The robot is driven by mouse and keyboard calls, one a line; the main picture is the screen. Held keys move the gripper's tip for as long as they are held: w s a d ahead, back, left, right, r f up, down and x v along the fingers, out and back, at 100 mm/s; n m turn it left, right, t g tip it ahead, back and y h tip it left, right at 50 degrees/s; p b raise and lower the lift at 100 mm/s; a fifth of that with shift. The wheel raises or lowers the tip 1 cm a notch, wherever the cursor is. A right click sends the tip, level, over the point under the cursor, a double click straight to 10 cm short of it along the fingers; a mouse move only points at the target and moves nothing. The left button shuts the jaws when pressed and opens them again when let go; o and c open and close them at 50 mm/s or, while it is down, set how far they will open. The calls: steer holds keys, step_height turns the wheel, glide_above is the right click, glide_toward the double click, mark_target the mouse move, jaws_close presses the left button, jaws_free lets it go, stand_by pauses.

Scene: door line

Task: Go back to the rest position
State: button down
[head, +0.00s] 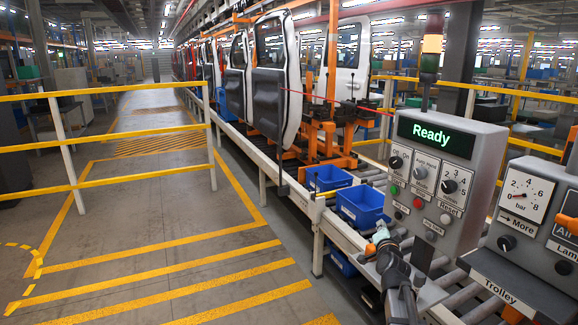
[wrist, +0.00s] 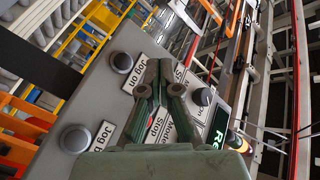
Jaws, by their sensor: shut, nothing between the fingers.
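My gripper (head: 380,236) is low in front of the left part of the grey control panel (head: 462,150), with my arm coming up from the bottom edge. In the wrist view my gripper (wrist: 157,72) has its greenish fingers closed together, with nothing held. I cannot tell whether the fingertips touch the panel. The panel's display (head: 437,138) reads "Ready" in green.
A second panel with a gauge (head: 525,196) and "Trolley" label stands at the right. Blue bins (head: 362,205) sit on the roller conveyor behind my gripper. White car doors (head: 288,75) hang along the line. Yellow railings (head: 100,90) border the open floor at left.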

steer(key=s+a+f+n+g+y, duration=0.25)
steer(key=s+a+f, duration=0.2)
steer(key=f, duration=0.65)
steer(key=s+a+f+n+g+y, duration=0.1)
steer(key=s+a+f+n+g, duration=0.25)
steer(key=f, duration=0.65)
steer(key=s+a+f+g+y, duration=0.1)
steer(key=s+a+f+g, duration=0.4)
steer(key=f, duration=0.6)
steer(key=s+a+f+n+g+b, duration=0.1)
steer(key=s+f+n+g, duration=0.15)
steer(key=s+f, duration=0.7)
steer(key=s+a+f+n+g, duration=0.15)
steer(key=s+f+g, duration=0.4)
steer(key=s, duration=0.75)
steer(key=s+a+f+g, duration=0.1)
steer(key=s+f, duration=0.2)
steer(key=s, duration=0.6)
steer(key=s+f+n+g+b, duration=0.1)
steer(key=s+f, duration=0.3)
steer(key=s, duration=0.4)
steer(key=s+a+f+g+h, duration=0.1)
steer(key=s+f+g, duration=0.2)
steer(key=s, duration=0.6)
steer(key=shift+s+a+f, duration=0.3)
steer(key=shift+s+f, duration=0.05)
steer(key=shift+f, duration=0.3)
